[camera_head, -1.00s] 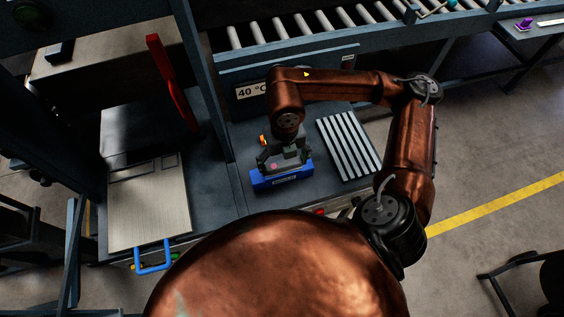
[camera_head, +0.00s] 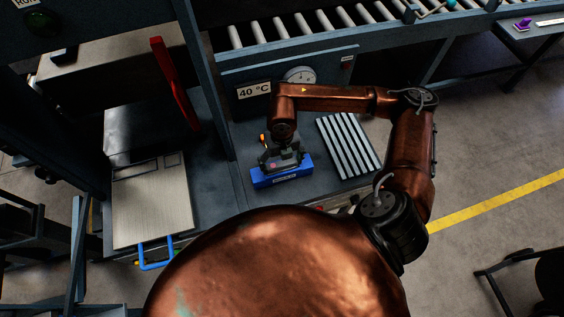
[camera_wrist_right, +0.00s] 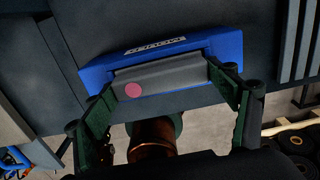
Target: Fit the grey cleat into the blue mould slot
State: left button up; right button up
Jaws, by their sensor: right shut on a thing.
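The blue mould (camera_head: 283,179) sits on the dark bench top, with a white label on its side. It also shows in the right wrist view (camera_wrist_right: 225,46). My right gripper (camera_head: 285,160) is shut on the grey cleat (camera_wrist_right: 165,76), a bar with a pink dot near one end. The green fingers hold it by its two ends. The cleat lies lengthwise along the mould and overlaps it in both views. The slot is hidden behind the cleat, and I cannot tell how deep the cleat sits. My left gripper is not in view.
A ribbed plate with light strips (camera_head: 348,146) lies right of the mould. Behind are a 40 °C display (camera_head: 253,91), a round gauge (camera_head: 300,76) and a roller conveyor (camera_head: 330,20). A red lever (camera_head: 174,83) and a metal plate (camera_head: 152,205) with a blue handle stand left.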

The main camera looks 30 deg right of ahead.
aim_at(282, 164)
jog(key=shift+f, duration=0.1)
jog(key=o, duration=1.3)
jog(key=shift+r, duration=0.2)
notch_tip(282, 164, up, 12)
jog(key=shift+b, duration=1.2)
